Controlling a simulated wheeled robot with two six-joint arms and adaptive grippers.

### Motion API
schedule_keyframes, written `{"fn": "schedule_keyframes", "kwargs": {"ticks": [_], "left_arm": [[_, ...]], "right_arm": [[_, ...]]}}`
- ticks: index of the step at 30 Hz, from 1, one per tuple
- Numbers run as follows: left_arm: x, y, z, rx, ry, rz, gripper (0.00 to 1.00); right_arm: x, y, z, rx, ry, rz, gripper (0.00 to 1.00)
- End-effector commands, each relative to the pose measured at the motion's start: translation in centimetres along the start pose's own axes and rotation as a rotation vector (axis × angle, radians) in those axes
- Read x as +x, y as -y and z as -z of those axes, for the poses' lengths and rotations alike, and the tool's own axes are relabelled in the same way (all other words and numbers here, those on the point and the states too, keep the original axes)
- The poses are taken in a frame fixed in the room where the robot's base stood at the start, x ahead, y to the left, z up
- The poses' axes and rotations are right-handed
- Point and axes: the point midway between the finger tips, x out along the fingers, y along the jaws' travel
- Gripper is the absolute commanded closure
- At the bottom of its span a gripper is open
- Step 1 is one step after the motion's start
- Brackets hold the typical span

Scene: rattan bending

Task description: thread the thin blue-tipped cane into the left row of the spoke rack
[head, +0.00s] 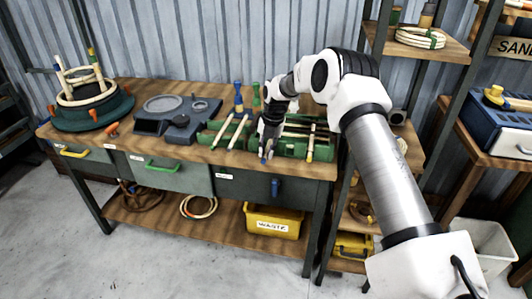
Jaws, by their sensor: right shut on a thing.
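My right gripper (266,143) is over the front edge of the workbench, pointing down. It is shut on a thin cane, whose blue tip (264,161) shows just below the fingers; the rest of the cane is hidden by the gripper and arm. A green rack (292,148) lies on the bench behind and beside the gripper, with pale canes in it. One cane with a yellow tip (310,150) lies at its right. Two pale canes (238,132) lie slanted at its left part. I cannot make out its separate rows. My left gripper is not in view.
A round dark green stand (100,116) with a ring and upright canes is at the bench's left end. A grey fixture (170,118) stands beside it. Blue (238,97) and green upright handles stand behind the rack.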

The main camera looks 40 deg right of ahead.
Motion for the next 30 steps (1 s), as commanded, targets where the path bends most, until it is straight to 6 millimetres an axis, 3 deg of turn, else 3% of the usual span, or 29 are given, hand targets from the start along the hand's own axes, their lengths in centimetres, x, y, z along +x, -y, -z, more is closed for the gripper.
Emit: {"fn": "schedule_keyframes", "kwargs": {"ticks": [7, 30], "left_arm": [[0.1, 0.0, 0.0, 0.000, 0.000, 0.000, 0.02], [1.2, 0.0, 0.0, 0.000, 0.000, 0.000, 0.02]], "right_arm": [[0.1, 0.0, -0.3, 0.000, 0.000, 0.001, 1.00], [0.1, 0.0, -4.4, -0.001, 0.000, 0.001, 1.00]]}}
